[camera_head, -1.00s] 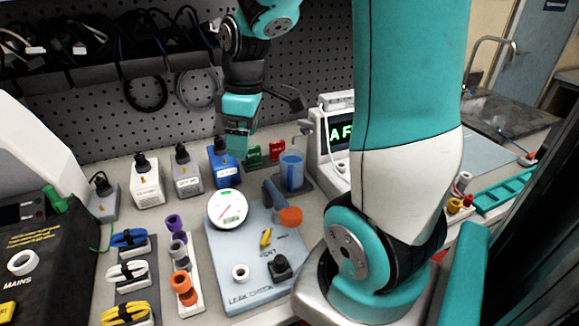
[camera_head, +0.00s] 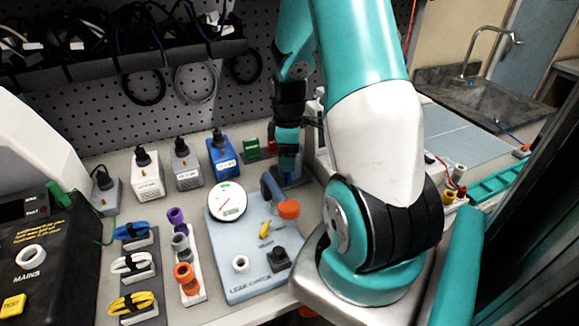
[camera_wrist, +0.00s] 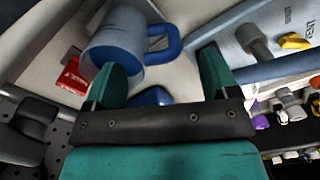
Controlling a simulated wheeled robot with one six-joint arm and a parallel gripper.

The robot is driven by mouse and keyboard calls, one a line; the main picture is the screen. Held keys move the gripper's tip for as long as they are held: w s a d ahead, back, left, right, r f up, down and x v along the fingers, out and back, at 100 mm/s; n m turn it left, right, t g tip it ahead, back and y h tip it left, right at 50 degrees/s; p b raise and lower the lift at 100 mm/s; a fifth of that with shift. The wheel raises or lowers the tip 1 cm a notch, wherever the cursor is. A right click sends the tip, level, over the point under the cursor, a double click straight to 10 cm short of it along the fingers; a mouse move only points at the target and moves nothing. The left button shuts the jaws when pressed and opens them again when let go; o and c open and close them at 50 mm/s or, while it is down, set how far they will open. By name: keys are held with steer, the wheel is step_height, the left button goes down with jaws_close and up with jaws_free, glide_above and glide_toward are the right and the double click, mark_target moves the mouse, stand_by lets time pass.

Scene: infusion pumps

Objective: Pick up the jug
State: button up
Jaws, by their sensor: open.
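The jug is a translucent blue cup with a solid blue loop handle. In the wrist view the jug (camera_wrist: 122,28) is at the upper left, its handle pointing right into the gap between my fingers. My gripper (camera_wrist: 160,60) is open with nothing clamped. The left finger overlaps the jug's lower part in the picture; the right finger is clear to the right of the handle. Contact cannot be told. In the head view my gripper (camera_head: 288,152) is down at the jug's place and largely hides it.
A pale blue leak-check board (camera_head: 250,285) with a round gauge (camera_head: 228,202) and an orange-ended fitting (camera_head: 288,209) lies close in front. A red block (camera_wrist: 72,75) stands beside the jug. Blue, grey and white boxed units stand to the left, before the pegboard.

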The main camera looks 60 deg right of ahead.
step_height(320, 180, down, 6)
steer(key=shift+r, duration=0.1)
steer(key=c, duration=1.3)
steer(key=shift+r, duration=0.2)
steer(key=shift+w+r, duration=0.1)
steer(key=shift+r, duration=0.1)
steer(key=s+a, duration=0.1)
steer(key=s, duration=0.1)
steer(key=s+a+r+b, duration=0.1)
steer(key=s, duration=0.1)
steer(key=s+a+b, duration=0.1)
steer(key=s+a, duration=0.1)
steer(key=s, duration=0.1)
steer(key=shift+a+r, duration=0.1)
steer(key=shift+r, duration=0.05)
step_height(320, 180, up, 13)
steer(key=shift+p, duration=0.4)
